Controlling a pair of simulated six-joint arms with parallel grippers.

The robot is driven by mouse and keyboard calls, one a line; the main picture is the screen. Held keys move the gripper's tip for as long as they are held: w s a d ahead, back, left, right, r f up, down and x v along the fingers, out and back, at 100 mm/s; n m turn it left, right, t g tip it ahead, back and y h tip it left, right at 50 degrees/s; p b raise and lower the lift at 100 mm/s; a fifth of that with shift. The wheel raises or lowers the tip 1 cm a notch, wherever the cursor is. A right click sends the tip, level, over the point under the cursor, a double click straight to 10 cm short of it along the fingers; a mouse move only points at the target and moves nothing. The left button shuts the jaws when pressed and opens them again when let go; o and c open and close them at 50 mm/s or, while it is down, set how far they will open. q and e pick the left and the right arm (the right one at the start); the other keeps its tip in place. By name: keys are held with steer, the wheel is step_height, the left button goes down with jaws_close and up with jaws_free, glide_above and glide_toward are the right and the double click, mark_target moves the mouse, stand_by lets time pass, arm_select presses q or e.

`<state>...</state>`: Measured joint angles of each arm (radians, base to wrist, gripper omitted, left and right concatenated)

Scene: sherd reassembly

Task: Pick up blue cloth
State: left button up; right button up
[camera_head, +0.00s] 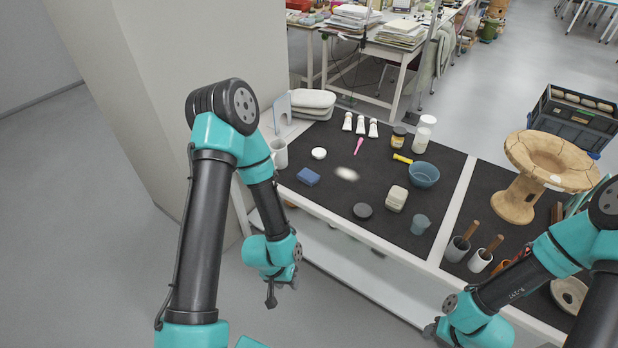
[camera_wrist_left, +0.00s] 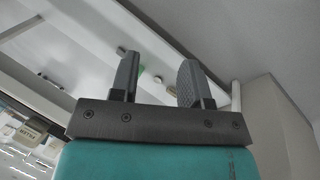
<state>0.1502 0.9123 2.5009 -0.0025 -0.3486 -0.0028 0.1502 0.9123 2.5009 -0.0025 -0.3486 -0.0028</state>
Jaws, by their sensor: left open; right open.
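The blue cloth (camera_head: 308,177) is a small folded block lying on the dark mat near the left front edge of the table in the head view. My left gripper (camera_head: 271,297) hangs in front of the table, below and to the left of the cloth, apart from it. In the left wrist view its two fingers (camera_wrist_left: 158,65) are spread with nothing held; I cannot make out the cloth there. My right gripper (camera_head: 431,329) is only partly seen at the bottom, in front of the table and far from the cloth; it is open.
A beige block (camera_head: 396,199) and a blue bowl (camera_head: 424,174) stand further right. The table's front edge lies between gripper and cloth.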

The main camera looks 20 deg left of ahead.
stand_by(0.3)
arm_select(q)
steer(key=o, duration=0.9)
steer(key=shift+c, duration=0.2)
